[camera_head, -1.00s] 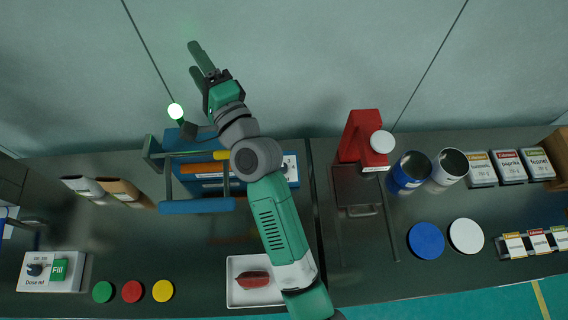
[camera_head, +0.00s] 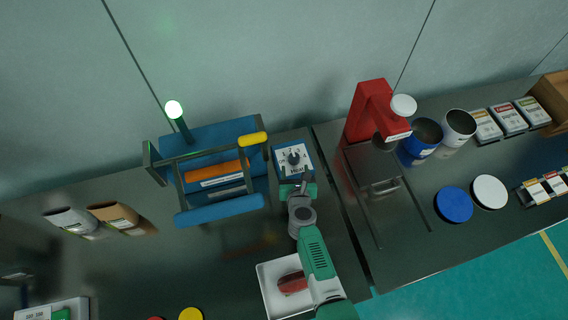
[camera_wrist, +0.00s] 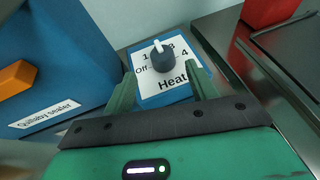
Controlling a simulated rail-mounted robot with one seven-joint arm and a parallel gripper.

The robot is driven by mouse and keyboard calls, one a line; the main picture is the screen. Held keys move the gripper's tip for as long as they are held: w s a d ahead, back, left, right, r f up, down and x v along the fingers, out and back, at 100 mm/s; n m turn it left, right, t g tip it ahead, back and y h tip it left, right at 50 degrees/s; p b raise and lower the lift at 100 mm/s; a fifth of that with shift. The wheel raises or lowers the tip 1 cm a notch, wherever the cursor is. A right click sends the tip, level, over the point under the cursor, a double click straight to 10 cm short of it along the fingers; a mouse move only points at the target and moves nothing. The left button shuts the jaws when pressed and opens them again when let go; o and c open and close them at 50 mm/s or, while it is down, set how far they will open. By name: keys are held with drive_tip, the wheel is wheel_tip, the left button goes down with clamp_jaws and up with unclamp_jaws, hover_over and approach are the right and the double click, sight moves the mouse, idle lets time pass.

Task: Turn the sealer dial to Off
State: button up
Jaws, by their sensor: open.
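The sealer dial (camera_wrist: 163,58) is a dark round knob with a white pointer mark, on a white plate marked Off, 1, 3, 4 and Heat. Its pointer aims up, between 1 and 3, away from Off on the left. In the head view the dial (camera_head: 294,158) sits on a small blue box right of the blue sealer (camera_head: 214,204). The sealer (camera_wrist: 60,60) fills the left of the wrist view. My gripper (camera_wrist: 163,84) is open and empty, its fingers to either side of the plate, apart from the knob. In the head view my gripper (camera_head: 297,184) is just in front of the dial.
A white tray (camera_head: 264,278) with a red item lies under my arm. A red device (camera_head: 370,110) stands to the right, past a gap between the benches. The sealer's yellow-ended handle (camera_head: 253,139) is left of the dial.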

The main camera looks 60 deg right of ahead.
sight(294, 158)
drive_tip(key=b+x, duration=0.5)
drive_tip(key=x, duration=0.2)
drive_tip(key=shift+s+d+f, duration=0.1)
drive_tip(key=shift+d, duration=0.1)
drive_tip(key=shift+w+d+b, duration=0.2)
drive_tip(key=shift+d+b, duration=0.05)
drive_tip(key=shift+b, duration=0.1)
drive_tip(key=c, duration=1)
